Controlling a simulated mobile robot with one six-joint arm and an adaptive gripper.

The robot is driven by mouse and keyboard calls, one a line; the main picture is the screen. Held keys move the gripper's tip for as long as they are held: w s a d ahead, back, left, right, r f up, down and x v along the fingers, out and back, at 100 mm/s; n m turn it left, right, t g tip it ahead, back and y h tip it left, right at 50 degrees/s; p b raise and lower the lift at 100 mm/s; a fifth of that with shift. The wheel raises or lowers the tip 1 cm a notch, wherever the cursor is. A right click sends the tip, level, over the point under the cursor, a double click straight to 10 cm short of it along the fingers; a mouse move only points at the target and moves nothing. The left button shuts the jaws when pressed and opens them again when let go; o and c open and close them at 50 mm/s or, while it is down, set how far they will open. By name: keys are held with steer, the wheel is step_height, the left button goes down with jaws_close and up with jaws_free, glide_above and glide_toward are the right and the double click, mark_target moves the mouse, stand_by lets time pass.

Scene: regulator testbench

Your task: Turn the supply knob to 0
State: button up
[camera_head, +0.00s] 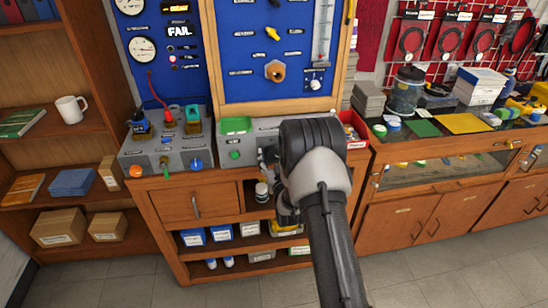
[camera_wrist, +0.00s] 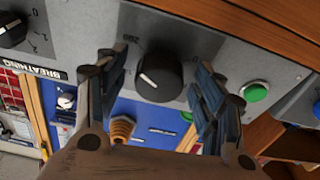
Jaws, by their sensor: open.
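In the wrist view, a black round knob (camera_wrist: 160,77) with a short white pointer mark sits on a grey panel (camera_wrist: 215,22). Small dial markings show above it, upside down and hard to read; I cannot read a supply label. My gripper (camera_wrist: 158,66) is open, with one finger on each side of the knob. A gap shows at the left finger; contact on the right is unclear. In the head view my arm hides the knob and much of the grey console (camera_head: 262,128).
A green button (camera_wrist: 255,92) is close beside the right finger. Another black knob (camera_wrist: 12,30) is at the wrist view's upper left. In the head view, a second control box (camera_head: 140,158) stands left, a red bin (camera_head: 357,128) right, and a blue board (camera_head: 245,80) behind.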

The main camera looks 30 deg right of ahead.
steer(key=shift+c, duration=0.3)
steer(key=c, duration=1)
